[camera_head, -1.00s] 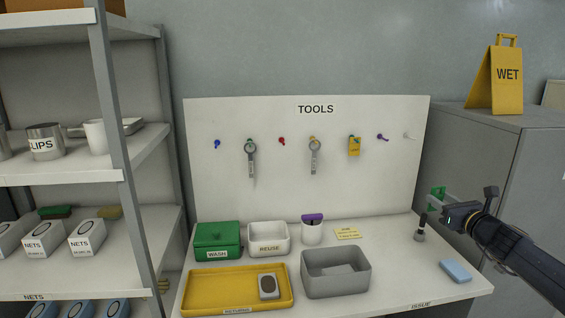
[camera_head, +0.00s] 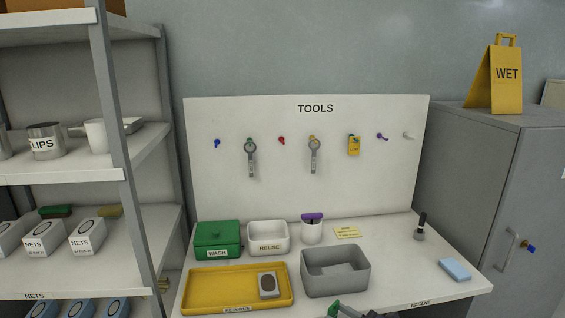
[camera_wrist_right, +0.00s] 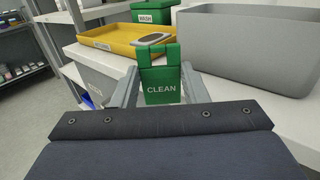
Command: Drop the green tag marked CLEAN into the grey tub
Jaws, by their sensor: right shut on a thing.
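The green tag marked CLEAN (camera_wrist_right: 162,90) is held between the fingers of my right gripper (camera_wrist_right: 160,75), its lettering facing the wrist camera. In the head view, the gripper (camera_head: 345,311) and a bit of the green tag (camera_head: 333,308) show only at the bottom edge, in front of the grey tub. The grey tub (camera_head: 338,284) stands open at the bench's front, with something flat and grey on its floor. In the wrist view, the tub (camera_wrist_right: 240,55) is beyond the tag and to its right; the tag is outside it. My left gripper is not in view.
A yellow tray (camera_head: 205,298) with a grey-and-dark block (camera_head: 268,285) lies left of the tub. A blue block (camera_head: 455,269) lies at right.

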